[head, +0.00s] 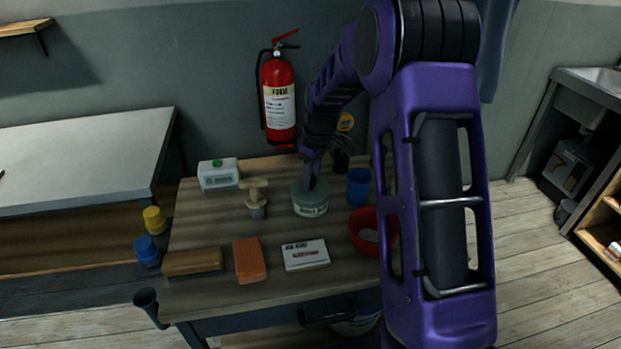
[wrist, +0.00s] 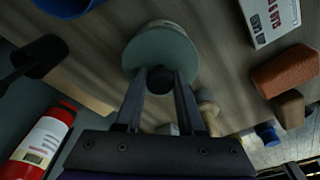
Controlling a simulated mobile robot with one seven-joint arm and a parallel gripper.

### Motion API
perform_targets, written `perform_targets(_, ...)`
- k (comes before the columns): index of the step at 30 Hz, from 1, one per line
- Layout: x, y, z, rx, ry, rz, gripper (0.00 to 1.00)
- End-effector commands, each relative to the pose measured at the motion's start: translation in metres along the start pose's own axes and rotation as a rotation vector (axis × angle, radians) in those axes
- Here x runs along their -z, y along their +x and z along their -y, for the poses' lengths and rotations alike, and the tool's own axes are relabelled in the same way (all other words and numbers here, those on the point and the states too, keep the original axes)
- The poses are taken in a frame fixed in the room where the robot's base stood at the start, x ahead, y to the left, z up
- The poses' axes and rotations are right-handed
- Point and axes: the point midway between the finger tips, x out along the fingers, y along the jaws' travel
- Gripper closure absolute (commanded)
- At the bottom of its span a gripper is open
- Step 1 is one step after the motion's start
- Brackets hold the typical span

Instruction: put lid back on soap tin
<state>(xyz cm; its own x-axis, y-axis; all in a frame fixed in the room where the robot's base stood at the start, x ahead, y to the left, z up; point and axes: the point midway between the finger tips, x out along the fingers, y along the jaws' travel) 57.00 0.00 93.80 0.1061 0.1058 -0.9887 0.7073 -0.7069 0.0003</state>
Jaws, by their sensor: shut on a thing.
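The soap tin (head: 312,210) is a pale green round tin with a label, standing upright at the middle back of the wooden table. Its lid (head: 303,188) is a grey-green disc, and it also shows in the wrist view (wrist: 160,50) with a dark round knob (wrist: 159,80) in its middle. My gripper (head: 311,176) points down over the tin, its two fingers closed on the knob. In the wrist view part of the tin (wrist: 166,24) shows past the lid's edge. The lid is at the tin's top; I cannot tell whether it rests fully on the rim.
A blue cup (head: 359,187) and red bowl (head: 368,234) stand close on the right. A wooden-handled tool (head: 255,198) stands left of the tin. A white box (head: 305,255), an orange block (head: 250,260) and a brown block (head: 193,263) lie in front. A white carton (head: 217,176) stands back left.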

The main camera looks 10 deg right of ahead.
Motion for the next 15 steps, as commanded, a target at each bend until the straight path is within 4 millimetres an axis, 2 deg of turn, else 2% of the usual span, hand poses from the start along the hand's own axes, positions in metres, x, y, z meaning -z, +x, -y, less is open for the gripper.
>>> perform_targets(6,0.0001,-0.0001,-0.0001,0.000,0.000,0.000,1.00)
perform_targets(7,0.0001,-0.0001,0.0000,0.000,0.000,0.000,0.57)
perform_targets(12,0.0001,-0.0001,-0.0001,0.000,0.000,0.000,0.27)
perform_targets(15,0.0001,-0.0001,0.0000,0.000,0.000,0.000,0.27)
